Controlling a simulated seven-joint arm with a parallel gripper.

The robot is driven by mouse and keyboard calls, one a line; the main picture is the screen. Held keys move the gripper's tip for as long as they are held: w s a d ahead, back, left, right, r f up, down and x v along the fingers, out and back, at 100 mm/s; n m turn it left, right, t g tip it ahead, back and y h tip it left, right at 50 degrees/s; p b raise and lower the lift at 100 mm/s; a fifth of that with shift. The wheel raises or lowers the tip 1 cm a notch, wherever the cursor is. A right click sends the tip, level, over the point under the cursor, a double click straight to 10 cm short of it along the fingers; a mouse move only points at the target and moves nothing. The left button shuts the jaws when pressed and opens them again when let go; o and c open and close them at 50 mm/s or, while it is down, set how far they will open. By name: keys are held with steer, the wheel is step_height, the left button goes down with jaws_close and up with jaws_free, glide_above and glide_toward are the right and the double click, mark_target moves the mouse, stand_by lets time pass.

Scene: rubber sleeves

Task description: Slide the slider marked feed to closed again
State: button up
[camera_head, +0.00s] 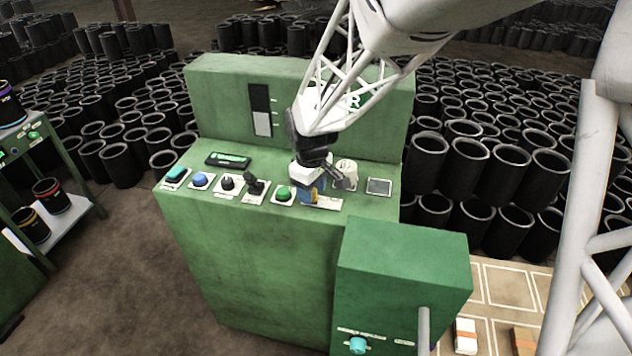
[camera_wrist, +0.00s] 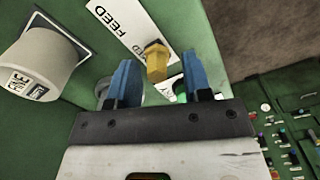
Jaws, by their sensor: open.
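The feed slider shows in the wrist view as a yellow-orange knob (camera_wrist: 156,62) on a white plate marked FEED (camera_wrist: 118,20). A second word on the plate is partly hidden behind the knob, ending in "ED". My gripper (camera_wrist: 160,84) has two blue fingers, spread apart. The knob shows in the gap between them, with neither finger visibly touching it. In the head view my gripper (camera_head: 312,192) is low over the right part of the green console's sloped top, and the white plate (camera_head: 328,203) shows beside it. The knob is mostly hidden there.
A white cylinder (camera_head: 346,172) stands close to my gripper, also in the wrist view (camera_wrist: 40,64). A green button (camera_head: 284,193), a black lever (camera_head: 255,185) and a black knob (camera_head: 227,183) line the console to the left. A green box (camera_head: 400,250) stands in front.

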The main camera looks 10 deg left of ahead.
mark_target(316, 190)
steer(key=shift+r, duration=3.7)
steer(key=shift+s+d+r, duration=0.1)
steer(key=shift+d+r, duration=0.2)
steer(key=shift+d, duration=0.25)
steer(key=s+d+r+m+t, duration=0.1)
steer(key=s+d+r+m, duration=0.35)
steer(key=d, duration=0.55)
steer(key=s+d+r+m, duration=0.3)
steer(key=s+d, duration=0.2)
steer(key=d, duration=0.5)
steer(key=s+d+m+t, duration=0.1)
steer(key=s+d+m, duration=0.5)
steer(key=s+d, duration=0.7)
steer(key=shift+s+r+t, duration=0.2)
steer(key=shift+s+t, duration=0.1)
steer(key=shift+s, duration=0.6)
steer(key=shift+d, duration=0.1)
